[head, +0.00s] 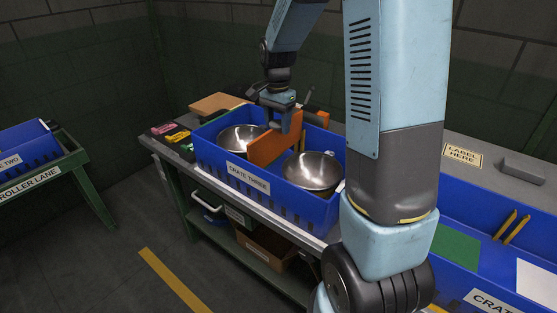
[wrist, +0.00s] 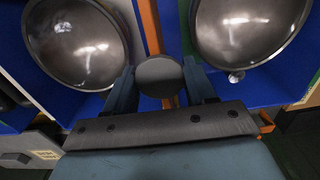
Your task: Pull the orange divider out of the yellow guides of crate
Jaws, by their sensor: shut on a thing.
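The blue crate three (head: 210,155) stands on the grey bench in the head view. The orange divider (head: 263,150) is upright between two metal bowls and stands partly above the crate's rim. In the wrist view the orange divider (wrist: 150,25) runs as a thin strip up from between my gripper's fingers (wrist: 160,85). The yellow guides are not clearly visible, and I cannot tell whether the lower edge is still in them.
One metal bowl (head: 240,138) sits left of the divider and another bowl (head: 313,171) sits right of it, both close. A second blue crate (head: 455,270) is at the right. Coloured items (head: 172,133) lie left of crate three. My arm hides part of the bench.

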